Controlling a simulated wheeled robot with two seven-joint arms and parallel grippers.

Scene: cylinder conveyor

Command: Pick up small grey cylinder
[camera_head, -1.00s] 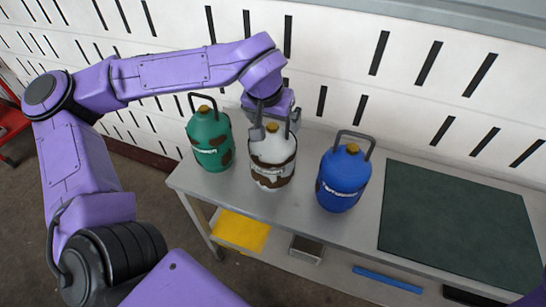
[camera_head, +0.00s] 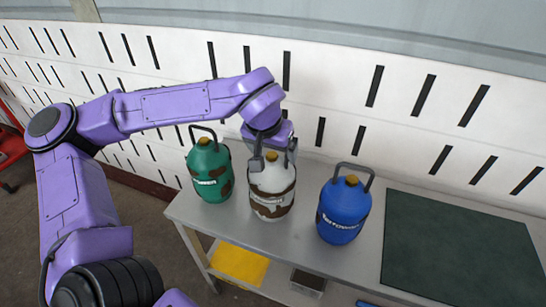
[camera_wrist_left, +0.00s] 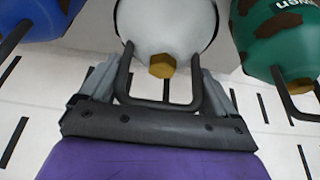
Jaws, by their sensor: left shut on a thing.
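The small grey cylinder (camera_head: 271,188) is pale grey-white with brown rust-like patches and a brass valve cap. It is upright on the metal table, between a green and a blue cylinder. My left gripper (camera_head: 272,158) is over its top and shut on its dark handle. In the left wrist view the grey cylinder (camera_wrist_left: 167,25) is at the top middle, with its handle (camera_wrist_left: 125,75) between the two fingers of my left gripper (camera_wrist_left: 160,88). I cannot tell any gap under its base. My right gripper is not in view.
The green cylinder (camera_head: 209,172) stands close on the left, and the blue cylinder (camera_head: 343,212) stands to the right. A dark green mat (camera_head: 460,245) covers the table's right part. The slotted white wall (camera_head: 330,90) is behind. A yellow item (camera_head: 238,265) is on the lower shelf.

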